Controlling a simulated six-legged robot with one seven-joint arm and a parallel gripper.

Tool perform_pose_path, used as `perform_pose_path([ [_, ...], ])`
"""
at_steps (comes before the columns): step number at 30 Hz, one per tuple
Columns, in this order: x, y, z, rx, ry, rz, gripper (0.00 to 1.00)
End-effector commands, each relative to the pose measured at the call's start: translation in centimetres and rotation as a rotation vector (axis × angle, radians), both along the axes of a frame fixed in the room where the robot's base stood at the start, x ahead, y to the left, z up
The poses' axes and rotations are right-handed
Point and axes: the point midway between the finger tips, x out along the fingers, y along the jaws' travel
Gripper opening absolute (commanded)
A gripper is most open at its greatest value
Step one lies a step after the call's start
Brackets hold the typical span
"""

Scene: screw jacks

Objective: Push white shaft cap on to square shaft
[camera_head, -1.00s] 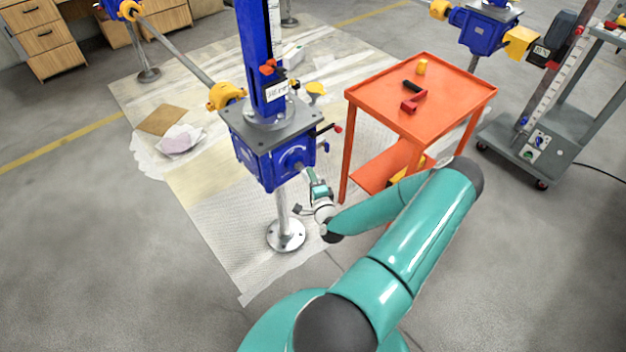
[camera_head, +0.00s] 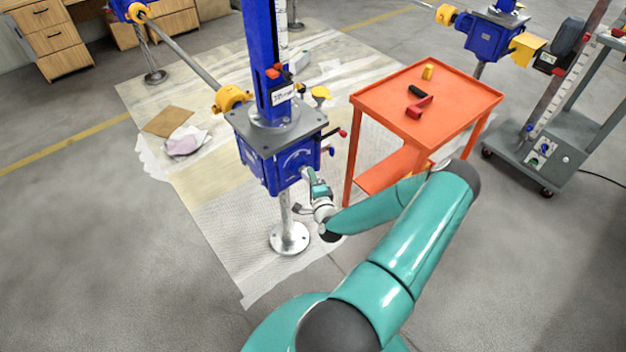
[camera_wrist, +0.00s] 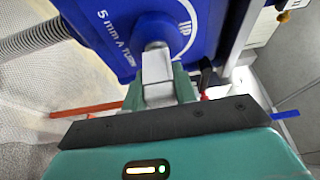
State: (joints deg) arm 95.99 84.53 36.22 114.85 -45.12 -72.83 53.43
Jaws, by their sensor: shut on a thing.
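The blue screw jack (camera_head: 273,172) stands on a round-footed post in the head view. My gripper (camera_head: 311,180) is shut on the cap at the jack's right face. The square shaft itself is hidden, so I cannot tell how far the cap covers it.
An orange cart (camera_head: 395,88) stands right of the jack, carrying a red-and-black tool (camera_head: 418,107) and a yellow piece (camera_head: 427,72). A ribbed grey hose or rod (camera_wrist: 35,40) shows at the wrist view's left.

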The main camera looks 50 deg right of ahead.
Motion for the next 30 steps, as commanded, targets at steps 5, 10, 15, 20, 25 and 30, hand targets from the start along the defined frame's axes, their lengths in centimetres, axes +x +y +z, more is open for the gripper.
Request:
perform_pose_path([
  [5, 0.4, -0.1, 0.0, 0.0, 0.0, 0.0, 0.06],
  [10, 0.7, -0.2, 0.0, 0.0, 0.0, -0.001, 0.36],
  [15, 0.7, -0.2, 0.0, 0.0, 0.0, 0.0, 0.53],
  [20, 0.6, -0.1, 0.0, 0.0, 0.0, 0.0, 0.53],
  [25, 0.0, 0.3, 0.0, 0.001, 0.001, 0.0, 0.53],
  [30, -2.2, 1.9, 0.0, 0.002, 0.001, -0.001, 0.53],
])
